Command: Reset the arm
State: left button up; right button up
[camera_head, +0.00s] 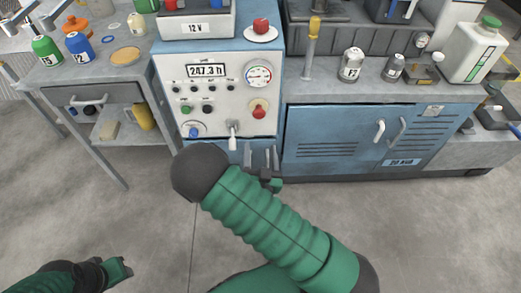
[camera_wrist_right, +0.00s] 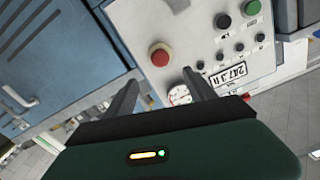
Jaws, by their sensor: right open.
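My right gripper (camera_head: 261,155) is in front of the lower edge of the control panel (camera_head: 170,72), right of a white-handled lever (camera_head: 233,138). In the right wrist view my right gripper (camera_wrist_right: 163,88) has its two dark fingers spread apart with nothing between them. Beyond the fingers are the panel's red knob (camera_wrist_right: 160,55) and a round gauge (camera_wrist_right: 180,95), partly hidden by a finger. My green right arm crosses the lower middle of the head view. My left gripper (camera_head: 122,268) is low at the left, above the floor, and its fingers are too unclear to judge.
A grey side table (camera_head: 60,85) with bottles stands at the left. Bottles and a white jug (camera_head: 473,52) stand on the right counter. The grey floor in front is clear.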

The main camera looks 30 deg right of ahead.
jog(key=p+v, duration=0.1)
jog(key=v, duration=0.3)
jog(key=shift+f, duration=0.15)
jog(key=shift+w, duration=0.1)
